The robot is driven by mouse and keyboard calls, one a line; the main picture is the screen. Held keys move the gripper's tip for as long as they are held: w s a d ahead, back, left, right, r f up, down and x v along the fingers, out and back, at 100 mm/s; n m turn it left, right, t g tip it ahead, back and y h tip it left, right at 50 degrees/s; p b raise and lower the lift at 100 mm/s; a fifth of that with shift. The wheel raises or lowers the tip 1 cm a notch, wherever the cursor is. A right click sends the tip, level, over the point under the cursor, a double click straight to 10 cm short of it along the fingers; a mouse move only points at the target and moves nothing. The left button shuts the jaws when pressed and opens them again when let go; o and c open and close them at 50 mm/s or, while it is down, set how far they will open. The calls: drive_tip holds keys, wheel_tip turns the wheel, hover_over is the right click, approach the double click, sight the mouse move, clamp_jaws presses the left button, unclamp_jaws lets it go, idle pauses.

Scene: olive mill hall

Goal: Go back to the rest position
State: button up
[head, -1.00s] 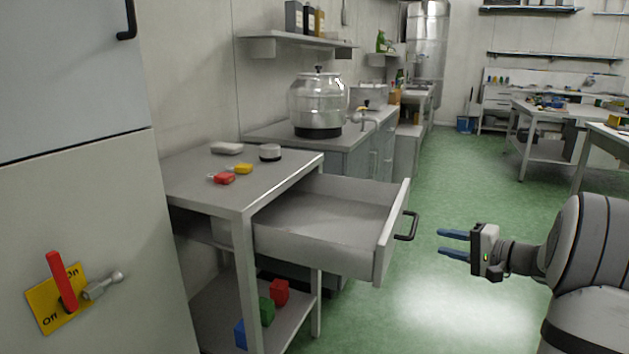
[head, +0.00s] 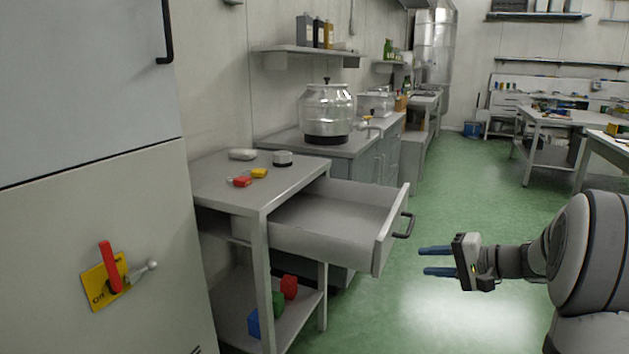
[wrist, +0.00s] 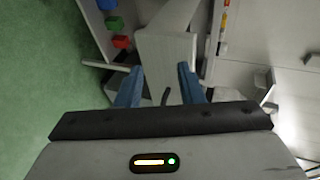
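My gripper (head: 437,261) is open and empty in the head view, its two blue fingers pointing left. It is held in the air over the green floor, to the right of the open drawer (head: 330,243) and apart from its black handle (head: 404,226). In the wrist view, the fingers of my gripper (wrist: 158,88) are spread with nothing between them. The drawer front (wrist: 168,46) shows beyond them.
The workbench (head: 232,187) carries a red block, a yellow block, a grey puck and a pale oblong item. Several coloured blocks lie on its lower shelf (head: 290,325). A cabinet with a red lever (head: 110,266) stands at left. Green floor (head: 455,190) is clear behind my gripper.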

drive_tip(key=s+a+r+n+g+h+p, duration=0.2)
drive_tip(key=s+a+r+g+p, duration=0.2)
drive_tip(key=s+a+r+p, duration=0.4)
drive_tip(key=s+a+r+n+g+h+p, duration=0.1)
drive_tip(key=s+r+h+p, duration=0.3)
drive_tip(key=s+p, duration=0.4)
drive_tip(key=s+a+r+n+g+h+p, duration=0.1)
drive_tip(key=s+r+n+h+p, duration=0.3)
drive_tip(key=s+r+p, duration=0.3)
drive_tip(key=s+p, duration=0.1)
drive_tip(key=s, duration=0.2)
drive_tip(key=shift+s+a+h, duration=0.3)
drive_tip(key=shift+s+a, duration=0.1)
